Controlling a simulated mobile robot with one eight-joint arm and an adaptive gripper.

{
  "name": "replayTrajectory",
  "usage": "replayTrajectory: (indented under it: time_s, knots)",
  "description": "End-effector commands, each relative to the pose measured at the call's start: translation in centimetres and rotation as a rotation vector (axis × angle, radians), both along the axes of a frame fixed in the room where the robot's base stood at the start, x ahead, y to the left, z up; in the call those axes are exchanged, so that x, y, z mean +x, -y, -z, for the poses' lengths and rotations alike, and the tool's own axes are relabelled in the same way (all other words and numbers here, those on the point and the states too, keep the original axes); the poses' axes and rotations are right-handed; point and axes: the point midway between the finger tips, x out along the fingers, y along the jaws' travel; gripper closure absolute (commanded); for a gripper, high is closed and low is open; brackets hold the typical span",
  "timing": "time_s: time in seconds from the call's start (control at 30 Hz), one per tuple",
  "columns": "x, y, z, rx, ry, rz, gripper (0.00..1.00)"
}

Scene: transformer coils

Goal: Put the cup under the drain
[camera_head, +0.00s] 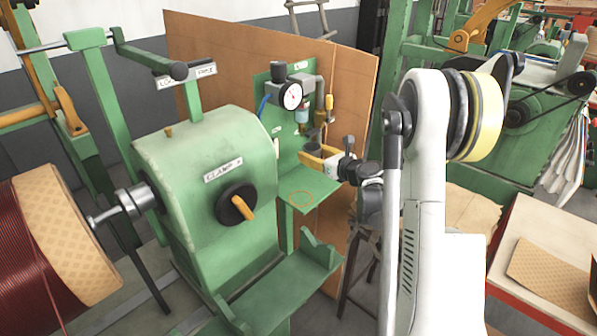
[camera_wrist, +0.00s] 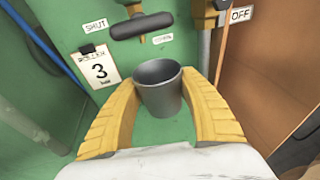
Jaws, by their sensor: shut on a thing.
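A dark grey cup (camera_wrist: 160,95) is upright and looks empty. It stands between the yellow fingers of my gripper (camera_wrist: 159,84), which is shut on its sides. In the head view the cup (camera_head: 312,146) is a small dark shape held by my gripper (camera_head: 310,154), above a green shelf (camera_head: 322,191) and in front of a green panel. A filter bowl (camera_head: 302,115) hangs under the gauge, above and slightly left of the cup. The drain outlet itself is too small to make out. In the wrist view a dark handle (camera_wrist: 142,26) is just beyond the cup.
A gauge (camera_head: 291,96) and pipework sit on the panel. A brown board (camera_head: 230,60) stands behind. The large green machine (camera_head: 205,165) is to the left.

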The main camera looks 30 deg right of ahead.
Motion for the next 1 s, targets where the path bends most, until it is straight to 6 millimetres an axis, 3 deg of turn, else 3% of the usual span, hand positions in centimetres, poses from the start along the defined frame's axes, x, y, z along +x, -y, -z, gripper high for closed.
replayTrajectory:
  time_s: [0.1, 0.27, 0.37, 0.6, 1.0]
  knots:
    - [2.3, -1.2, 1.8, 0.000, 0.000, -0.002, 0.82]
    - [3.7, -1.8, 2.5, 0.000, 0.000, 0.000, 0.82]
    - [3.9, -1.8, 3.0, 0.000, 0.000, 0.001, 0.82]
    - [3.9, -1.8, 6.6, 0.000, 0.000, 0.000, 0.82]
    - [3.8, -1.8, 7.0, 0.000, 0.000, 0.000, 0.82]
